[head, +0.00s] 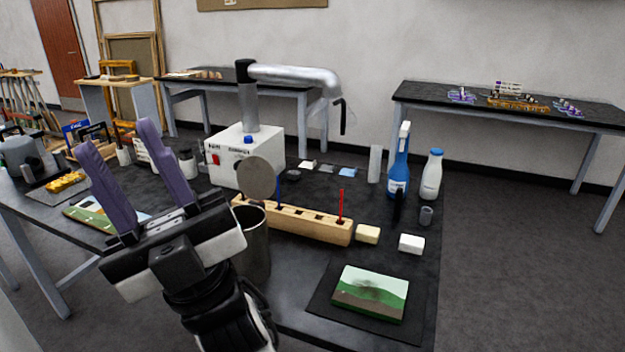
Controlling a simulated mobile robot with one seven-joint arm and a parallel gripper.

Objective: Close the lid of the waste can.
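The waste can (257,245) is a dark grey metal cylinder at the front edge of the black worktable. Its round grey lid (257,178) stands raised above the rim, so the can is open. My gripper's body and wrist hide the can's left side and part of its base. My gripper (118,138) has two purple fingers spread wide apart with nothing seen between them. The fingers point up and away, to the left of the can and lid, and look apart from the lid.
A wooden block rack (300,222) with a blue and a red tool is right of the can. A white box (230,165) with an extraction arm stands behind the lid.

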